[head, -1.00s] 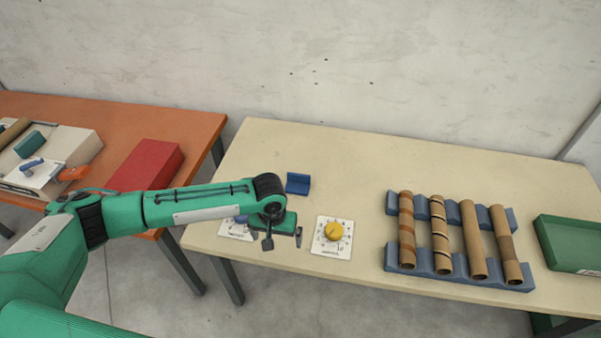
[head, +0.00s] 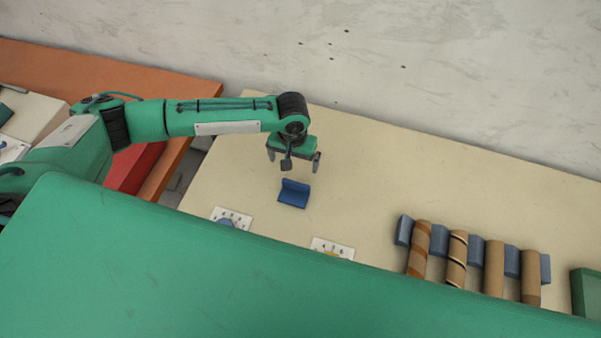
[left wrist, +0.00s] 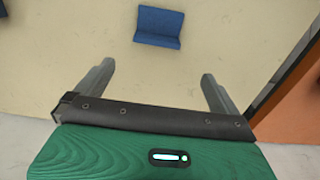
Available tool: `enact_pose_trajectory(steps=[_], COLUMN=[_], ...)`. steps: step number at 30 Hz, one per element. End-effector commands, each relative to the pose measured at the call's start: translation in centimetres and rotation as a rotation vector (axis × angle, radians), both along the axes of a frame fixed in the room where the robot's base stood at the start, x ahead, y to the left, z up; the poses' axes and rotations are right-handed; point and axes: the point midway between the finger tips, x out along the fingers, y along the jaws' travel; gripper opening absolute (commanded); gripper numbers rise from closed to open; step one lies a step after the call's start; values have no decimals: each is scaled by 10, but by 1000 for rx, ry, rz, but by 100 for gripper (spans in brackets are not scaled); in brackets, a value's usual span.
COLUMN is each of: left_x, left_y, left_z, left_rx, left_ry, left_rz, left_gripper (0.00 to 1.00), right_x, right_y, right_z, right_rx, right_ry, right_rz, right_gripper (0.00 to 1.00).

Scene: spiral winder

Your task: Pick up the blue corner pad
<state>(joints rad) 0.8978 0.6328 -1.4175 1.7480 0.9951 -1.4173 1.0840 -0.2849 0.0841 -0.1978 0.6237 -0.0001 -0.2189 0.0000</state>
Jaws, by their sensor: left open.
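The blue corner pad (head: 294,193) is a small L-shaped block on the cream table (head: 380,150). In the left wrist view the pad (left wrist: 159,27) lies near the top edge, beyond the fingertips and roughly between their lines. My left gripper (head: 294,163) is open and empty, with its two fingers apart. In the head view it is above and just behind the pad, apart from it. In the left wrist view the open fingers (left wrist: 157,75) show bare table between them. My right gripper is not in view.
White dial cards (head: 332,247) lie in front of the pad, partly hidden by a large green part of my body. Several cardboard tubes (head: 457,259) rest on a blue rack to the right, near a green tray (head: 585,292). An orange table (head: 120,80) stands at the left.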

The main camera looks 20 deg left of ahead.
Motion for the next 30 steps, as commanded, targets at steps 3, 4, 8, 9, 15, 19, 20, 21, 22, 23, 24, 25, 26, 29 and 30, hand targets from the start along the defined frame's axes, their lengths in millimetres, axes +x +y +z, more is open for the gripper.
enact_pose_trajectory(steps=[3,4,8,9,15,19,20,21,22,23,24,25,26,29,30], left_x=[-1,-1,-1,-2,-1,-1,-1,-2,-2,-2,-3,-3,-3,-4,-4], left_y=[0,0,0,0,-1,-1,-1,-2,-2,-2,-3,-4,-5,-6,-6], left_z=[-11,-16,-42,-50,-79,-86,-87,-89,-91,-93,-98,-101,-105,-119,-124], left_rx=[1,2,2,2,1,1,1,1,1,2,2,2,2,2,2], left_ry=[3,3,4,4,1,1,1,1,1,1,2,2,2,1,3], left_rz=[0,0,1,0,1,0,0,-1,-1,0,-1,-1,-1,0,0], left_gripper=[100,100,100,100,100,100,100,100,100,100,100,100,100,100,100], right_x=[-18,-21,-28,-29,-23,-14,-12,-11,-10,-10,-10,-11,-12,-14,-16], right_y=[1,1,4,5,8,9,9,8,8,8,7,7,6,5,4], right_z=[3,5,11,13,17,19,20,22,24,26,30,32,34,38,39], right_rx=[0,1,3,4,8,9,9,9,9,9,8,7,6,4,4], right_ry=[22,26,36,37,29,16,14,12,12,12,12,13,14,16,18], right_rz=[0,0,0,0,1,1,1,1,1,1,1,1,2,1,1], right_gripper=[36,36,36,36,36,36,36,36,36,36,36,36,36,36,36])
